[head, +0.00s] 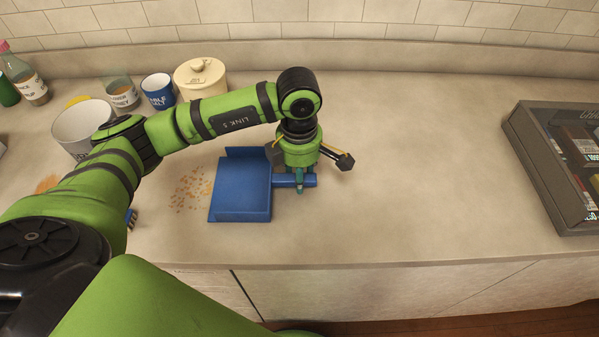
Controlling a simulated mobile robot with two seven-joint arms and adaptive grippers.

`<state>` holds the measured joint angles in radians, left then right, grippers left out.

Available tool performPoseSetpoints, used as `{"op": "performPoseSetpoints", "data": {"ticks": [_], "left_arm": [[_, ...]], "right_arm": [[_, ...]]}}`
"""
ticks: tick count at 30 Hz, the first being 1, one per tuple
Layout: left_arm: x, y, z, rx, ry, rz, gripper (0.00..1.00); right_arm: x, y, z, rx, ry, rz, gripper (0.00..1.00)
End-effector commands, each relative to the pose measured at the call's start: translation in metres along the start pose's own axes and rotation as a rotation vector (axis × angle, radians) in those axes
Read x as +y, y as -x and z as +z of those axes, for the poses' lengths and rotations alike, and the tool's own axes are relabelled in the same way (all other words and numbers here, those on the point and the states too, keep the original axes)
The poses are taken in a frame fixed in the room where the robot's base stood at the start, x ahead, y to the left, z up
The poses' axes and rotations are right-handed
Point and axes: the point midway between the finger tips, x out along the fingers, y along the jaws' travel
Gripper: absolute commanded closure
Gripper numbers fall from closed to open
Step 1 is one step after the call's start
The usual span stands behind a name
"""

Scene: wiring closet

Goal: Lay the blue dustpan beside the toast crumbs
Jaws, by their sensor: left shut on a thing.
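The blue dustpan (240,190) is over the counter, its open side facing left and its handle pointing right. The toast crumbs (188,187) are a scatter of orange-brown bits just left of the pan. My left gripper (300,184) points down and is shut on the dustpan's handle. Whether the pan rests on the counter or hangs slightly above it is hard to tell. My right gripper is not in view.
A white bowl (80,125), a blue mug (158,92), a lidded cream pot (201,78) and a bottle (27,82) stand at the back left. A grey case (540,180) stands far right. The counter (430,160) between gripper and case is clear.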

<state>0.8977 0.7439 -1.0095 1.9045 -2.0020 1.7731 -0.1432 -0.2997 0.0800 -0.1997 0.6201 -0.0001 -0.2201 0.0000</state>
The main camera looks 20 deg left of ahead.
Motion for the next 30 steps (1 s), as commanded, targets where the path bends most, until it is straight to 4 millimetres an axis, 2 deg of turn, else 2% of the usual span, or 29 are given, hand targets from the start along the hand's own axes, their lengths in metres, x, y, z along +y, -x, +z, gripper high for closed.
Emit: {"op": "performPoseSetpoints", "data": {"ticks": [8, 9, 11, 23, 26, 30], "left_arm": [[0.0, -0.004, 0.0, 0.0, 0.0, 0.0, 1.0], [0.0, -0.004, 0.0, 0.0, 0.0, 0.0, 0.6], [0.0, -0.004, 0.0, 0.0, 0.0, 0.0, 0.36], [0.0, 0.0, 0.0, -0.001, 0.0, 0.001, 0.36], [0.001, 0.012, 0.001, -0.003, 0.0, 0.004, 0.36], [0.001, 0.039, 0.001, -0.004, -0.001, 0.005, 0.36]], "right_arm": [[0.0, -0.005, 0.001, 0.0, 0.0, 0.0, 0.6], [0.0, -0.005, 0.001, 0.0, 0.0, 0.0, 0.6], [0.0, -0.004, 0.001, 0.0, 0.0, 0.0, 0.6], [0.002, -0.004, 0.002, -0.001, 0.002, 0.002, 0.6], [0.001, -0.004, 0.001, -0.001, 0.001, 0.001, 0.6], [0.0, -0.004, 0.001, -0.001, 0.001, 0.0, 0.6]]}}
